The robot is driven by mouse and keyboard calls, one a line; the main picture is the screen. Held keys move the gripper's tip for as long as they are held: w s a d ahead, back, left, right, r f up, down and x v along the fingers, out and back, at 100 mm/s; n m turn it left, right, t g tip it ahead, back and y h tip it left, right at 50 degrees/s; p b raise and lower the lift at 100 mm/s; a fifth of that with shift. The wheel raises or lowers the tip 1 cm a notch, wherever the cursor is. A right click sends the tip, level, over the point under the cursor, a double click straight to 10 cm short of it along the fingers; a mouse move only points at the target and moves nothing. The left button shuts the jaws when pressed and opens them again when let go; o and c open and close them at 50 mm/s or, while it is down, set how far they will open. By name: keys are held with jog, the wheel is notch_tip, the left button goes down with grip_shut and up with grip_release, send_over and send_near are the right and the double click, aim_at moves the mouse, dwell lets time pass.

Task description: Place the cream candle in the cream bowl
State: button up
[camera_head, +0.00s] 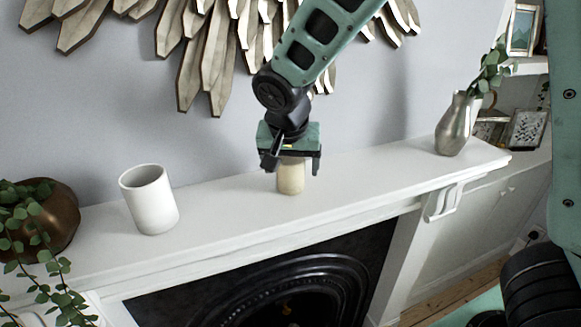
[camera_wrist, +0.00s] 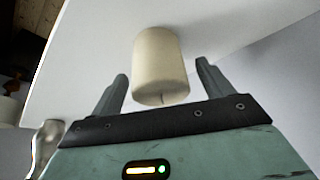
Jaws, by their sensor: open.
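In the wrist view the candle (camera_wrist: 160,60) lies between the two spread fingers of my gripper (camera_wrist: 160,72), with a visible gap on each side. The gripper is open and not closed on it. A hollow off-white cylindrical vessel (camera_head: 150,203) stands upright to the left on the shelf; it is the only thing in view that could be the cream bowl. Its inside bottom is hidden.
A brown pot (camera_head: 62,225) with trailing leaves stands at the shelf's left end. A silver vase (camera_head: 458,125) with leaves stands near the right end. The shelf (camera_head: 380,175) is clear between candle and vase, and between vessel and candle. A wooden wall ornament (camera_head: 215,60) hangs behind my arm.

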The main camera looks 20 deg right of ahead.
jog(key=c, duration=1.3)
jog(key=shift+o, duration=0.2)
